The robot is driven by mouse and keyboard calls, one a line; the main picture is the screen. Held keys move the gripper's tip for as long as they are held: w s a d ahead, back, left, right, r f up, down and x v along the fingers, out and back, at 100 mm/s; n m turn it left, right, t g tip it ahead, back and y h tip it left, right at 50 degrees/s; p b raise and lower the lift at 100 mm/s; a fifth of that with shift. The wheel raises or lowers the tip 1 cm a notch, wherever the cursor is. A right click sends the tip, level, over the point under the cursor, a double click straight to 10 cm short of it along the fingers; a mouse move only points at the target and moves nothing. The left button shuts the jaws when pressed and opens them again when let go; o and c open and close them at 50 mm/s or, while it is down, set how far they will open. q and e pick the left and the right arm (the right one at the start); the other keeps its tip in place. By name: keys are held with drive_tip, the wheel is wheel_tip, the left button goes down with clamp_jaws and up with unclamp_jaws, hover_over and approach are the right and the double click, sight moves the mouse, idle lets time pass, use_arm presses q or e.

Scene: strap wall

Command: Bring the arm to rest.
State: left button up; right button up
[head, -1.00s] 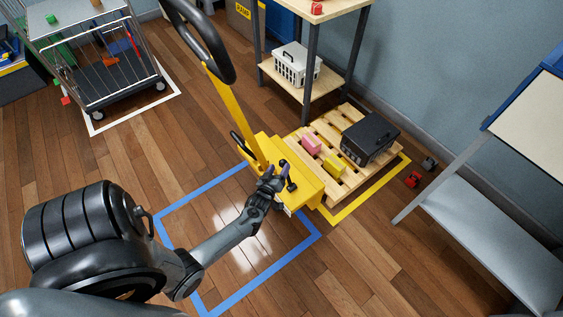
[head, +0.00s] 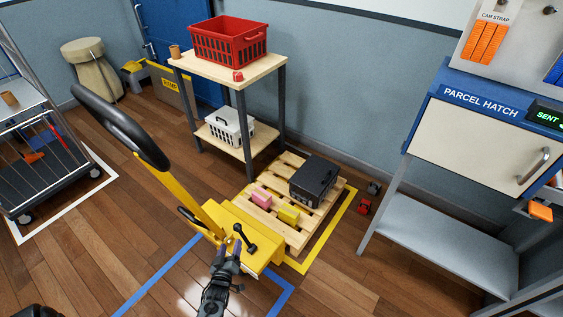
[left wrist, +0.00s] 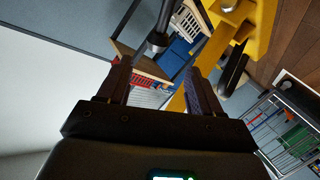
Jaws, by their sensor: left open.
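My left gripper (head: 228,254) is open and empty in the head view, close to the yellow pallet jack (head: 262,247) and its small black lever (head: 245,240). Its arm comes up from the bottom edge. In the left wrist view the two fingers (left wrist: 155,82) stand apart with nothing gripped. A black rod (left wrist: 158,40) and yellow jack parts (left wrist: 245,20) show beyond them; I cannot tell whether anything touches. My right gripper is in neither view.
A wooden pallet (head: 310,213) with a black case (head: 313,180), a pink block (head: 261,198) and a yellow block (head: 289,214) lies beyond the jack. The jack's black handle (head: 120,125) rises at left. A parcel hatch bench (head: 440,235) stands right.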

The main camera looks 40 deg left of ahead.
use_arm(q)
drive_tip(key=w+d+r+m+h+p, duration=0.1)
drive_tip(key=d+r+m+h+p, duration=0.25)
drive_tip(key=d+r+p, duration=0.6)
drive_tip(key=w+d+r+m+h+p, duration=0.1)
drive_tip(key=d+r+m+h+p, duration=0.25)
drive_tip(key=r, duration=1.05)
drive_tip(key=s+d+r+m+g+h, duration=0.4)
drive_tip(key=d+r, duration=0.3)
drive_tip(key=d, duration=0.4)
drive_tip(key=s+d+r+m+g+y, duration=0.15)
drive_tip(key=s+m+g, duration=0.25)
drive_tip(key=s, duration=0.5)
wheel_tip(320, 180, up, 38)
drive_tip(key=p, duration=3.7)
drive_tip(key=shift+g, duration=0.3)
